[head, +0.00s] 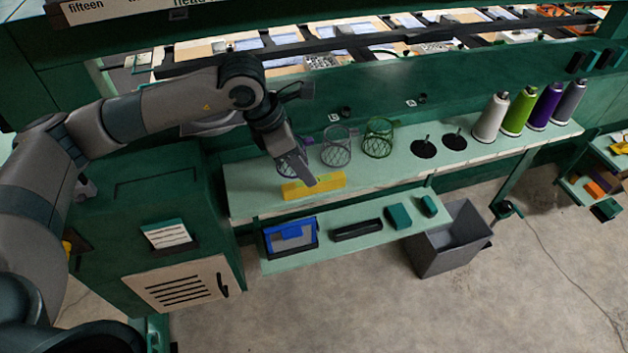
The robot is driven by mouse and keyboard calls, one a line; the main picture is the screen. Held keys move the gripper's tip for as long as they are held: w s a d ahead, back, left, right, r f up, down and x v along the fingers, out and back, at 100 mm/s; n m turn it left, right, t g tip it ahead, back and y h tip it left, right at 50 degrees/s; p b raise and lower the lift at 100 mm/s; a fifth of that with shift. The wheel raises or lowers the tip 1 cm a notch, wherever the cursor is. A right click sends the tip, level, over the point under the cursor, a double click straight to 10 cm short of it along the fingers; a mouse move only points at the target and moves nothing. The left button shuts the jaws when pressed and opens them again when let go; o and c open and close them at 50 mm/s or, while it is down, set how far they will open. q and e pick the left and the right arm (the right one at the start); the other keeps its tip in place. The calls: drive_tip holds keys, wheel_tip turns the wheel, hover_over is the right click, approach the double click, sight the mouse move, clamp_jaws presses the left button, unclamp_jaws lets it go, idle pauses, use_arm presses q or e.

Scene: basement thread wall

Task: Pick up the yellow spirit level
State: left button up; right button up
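The yellow spirit level (328,183) lies lengthwise on the pale green upper shelf (395,172), near its front edge toward the left end. My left arm reaches in from the left, and my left gripper (306,180) points down right at the level. Its fingers overlap the level's middle in this view and hide part of it. I cannot tell whether the fingers touch the level or whether they are apart. My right gripper does not show.
Behind the level stand purple, grey and green wire mesh cups (378,138). Several thread cones (517,112) stand at the shelf's right. A lower shelf (345,248) holds a blue-fronted box (290,236) and dark cases. A grey bin (450,240) stands on the floor; a green cabinet (175,215) is at left.

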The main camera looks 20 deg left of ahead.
use_arm(q)
drive_tip(key=shift+f, duration=0.15)
drive_tip(key=shift+p+x, duration=0.9)
drive_tip(key=shift+p, duration=0.1)
drive_tip(key=shift+p+x, duration=0.55)
drive_tip(key=shift+x, duration=0.5)
drive_tip(key=shift+w+f, duration=0.25)
drive_tip(key=shift+f, duration=0.4)
clamp_jaws()
